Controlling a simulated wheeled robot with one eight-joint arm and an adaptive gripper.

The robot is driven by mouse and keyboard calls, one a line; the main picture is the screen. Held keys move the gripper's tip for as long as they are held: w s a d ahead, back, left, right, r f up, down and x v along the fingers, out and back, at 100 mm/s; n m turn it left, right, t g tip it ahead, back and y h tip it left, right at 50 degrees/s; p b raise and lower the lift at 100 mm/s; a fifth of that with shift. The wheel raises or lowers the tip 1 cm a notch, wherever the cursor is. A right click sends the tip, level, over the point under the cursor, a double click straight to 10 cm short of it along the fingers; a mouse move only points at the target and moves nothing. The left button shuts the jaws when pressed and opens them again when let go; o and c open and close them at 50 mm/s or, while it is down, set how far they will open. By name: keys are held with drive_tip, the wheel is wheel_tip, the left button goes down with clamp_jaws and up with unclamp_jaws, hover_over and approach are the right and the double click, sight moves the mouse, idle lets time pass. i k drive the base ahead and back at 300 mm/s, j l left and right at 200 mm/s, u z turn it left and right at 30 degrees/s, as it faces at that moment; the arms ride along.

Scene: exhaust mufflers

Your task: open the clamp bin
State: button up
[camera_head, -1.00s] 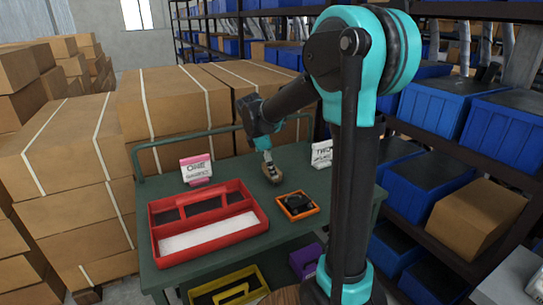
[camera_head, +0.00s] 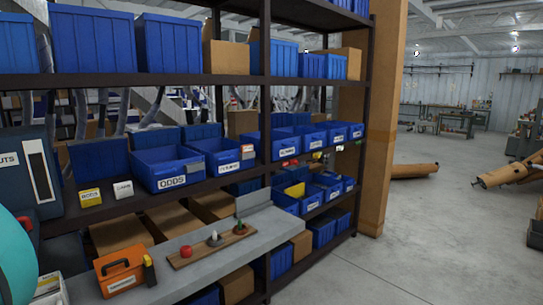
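Several open blue bins stand on the dark shelf rack. One bin (camera_head: 166,170) at middle left has a label that reads ODDS. Another blue bin (camera_head: 222,157) is just to its right, with a label too small to read surely. Smaller labelled blue bins (camera_head: 290,147) continue along the same shelf to the right. An orange box (camera_head: 119,270) with a black handle and a front label stands at the lower left; its label is not legible. I cannot tell which of these is the clamp bin. My gripper is out of view; part of my teal arm shows at the left edge.
A grey ledge (camera_head: 262,229) in front of the rack holds a wooden board (camera_head: 212,246) with small items. Brown cylinders (camera_head: 510,173) lie at the right. The concrete floor (camera_head: 425,240) at right is open.

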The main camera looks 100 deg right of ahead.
sight(283, 146)
drive_tip(key=z, duration=2.45)
drive_tip(key=i+z, duration=0.15)
drive_tip(key=z, duration=0.3)
drive_tip(key=j+z, duration=0.1)
drive_tip(key=z, duration=0.4)
drive_tip(key=i+j+z, duration=0.1)
drive_tip(key=z, duration=0.35)
drive_tip(key=i+j, duration=0.15)
drive_tip(key=i+j+z, duration=0.1)
drive_tip(key=j, duration=0.3)
